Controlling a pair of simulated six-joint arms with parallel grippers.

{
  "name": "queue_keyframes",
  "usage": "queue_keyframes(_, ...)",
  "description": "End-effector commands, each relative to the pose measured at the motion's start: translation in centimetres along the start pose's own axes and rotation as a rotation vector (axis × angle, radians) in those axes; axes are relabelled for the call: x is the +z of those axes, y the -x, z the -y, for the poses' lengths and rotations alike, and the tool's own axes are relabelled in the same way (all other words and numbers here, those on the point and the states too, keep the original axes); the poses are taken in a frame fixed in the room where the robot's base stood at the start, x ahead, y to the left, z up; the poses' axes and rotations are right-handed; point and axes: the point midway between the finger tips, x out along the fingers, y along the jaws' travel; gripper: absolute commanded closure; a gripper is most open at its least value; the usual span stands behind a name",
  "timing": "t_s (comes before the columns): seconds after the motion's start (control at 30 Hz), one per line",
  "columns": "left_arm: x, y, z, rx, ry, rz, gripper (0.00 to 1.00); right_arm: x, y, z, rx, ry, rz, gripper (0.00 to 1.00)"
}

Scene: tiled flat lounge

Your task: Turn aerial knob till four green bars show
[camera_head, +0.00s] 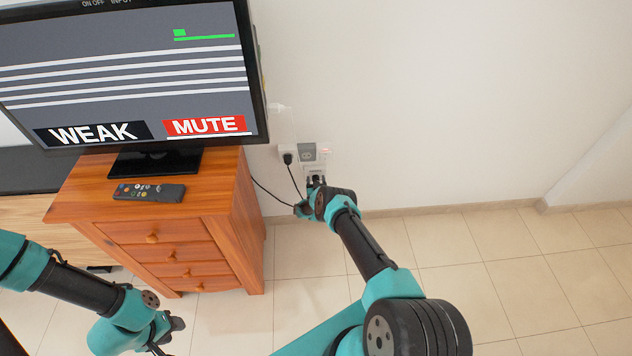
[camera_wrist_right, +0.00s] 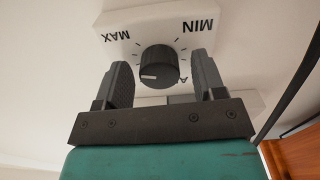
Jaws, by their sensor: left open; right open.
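The black aerial knob (camera_wrist_right: 158,67) sits on a white plate (camera_wrist_right: 120,25) marked MIN and MAX, upside down in the right wrist view. Its white pointer line points left in that view. My right gripper (camera_wrist_right: 163,78) is open, one finger on each side of the knob, with small gaps showing. In the head view my right gripper (camera_head: 316,181) is at the wall and hides the knob. The television (camera_head: 120,80) shows a small green block above a thin green line, a black WEAK label and a red MUTE label. My left gripper (camera_head: 172,332) is open at the lower left.
A wooden chest (camera_head: 200,225) carries the television and a black remote (camera_head: 149,192), left of my right gripper. A socket with a black plug (camera_head: 288,158) and hanging cable is close beside that gripper. The wall and tiled floor to the right are clear.

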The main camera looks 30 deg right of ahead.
Motion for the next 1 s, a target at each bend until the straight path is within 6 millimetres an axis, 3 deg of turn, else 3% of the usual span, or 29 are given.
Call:
queue_keyframes(0.07,0.00,0.00,0.00,0.000,0.000,0.000,0.57,0.00,0.01,0.00,0.000,0.000,0.000,0.37)
queue_keyframes(0.6,0.00,0.00,0.00,0.000,0.000,0.000,0.57,0.00,0.02,-0.01,0.000,0.000,0.000,0.86)
queue_keyframes(1.0,0.00,0.00,0.00,0.000,0.000,0.000,0.57,0.01,0.00,-0.03,0.000,-0.071,0.000,0.86)
